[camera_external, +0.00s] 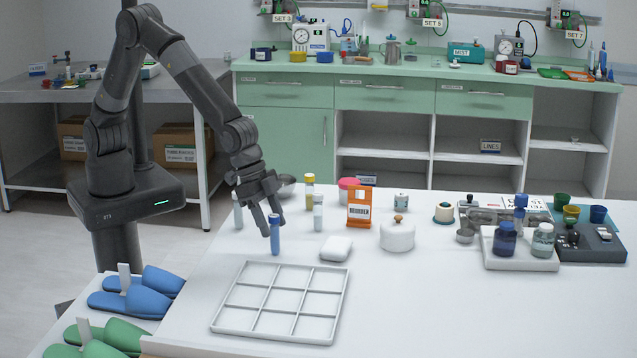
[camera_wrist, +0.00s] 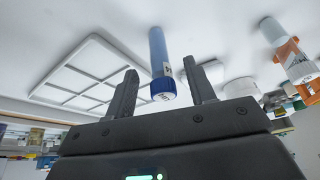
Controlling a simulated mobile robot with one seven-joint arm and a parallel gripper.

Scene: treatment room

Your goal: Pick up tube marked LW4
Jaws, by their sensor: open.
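A blue tube (camera_external: 275,238) stands upright on the white table, behind the empty divided tray (camera_external: 243,262). In the wrist view the blue tube (camera_wrist: 158,50) shows between my fingers, its capped end nearer me. It bears a small label, too small to read for sure, so I cannot confirm LW4. My gripper (camera_external: 268,214) is open and tilted down at the tube's top. In the wrist view my gripper (camera_wrist: 161,68) has a finger on each side of the tube, with visible gaps and no clear contact.
Pale tubes (camera_external: 318,212) and (camera_external: 238,211) and a yellow-capped tube (camera_external: 310,190) stand nearby. Farther right is a white tray (camera_external: 520,264) with jars. The table's front right is clear.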

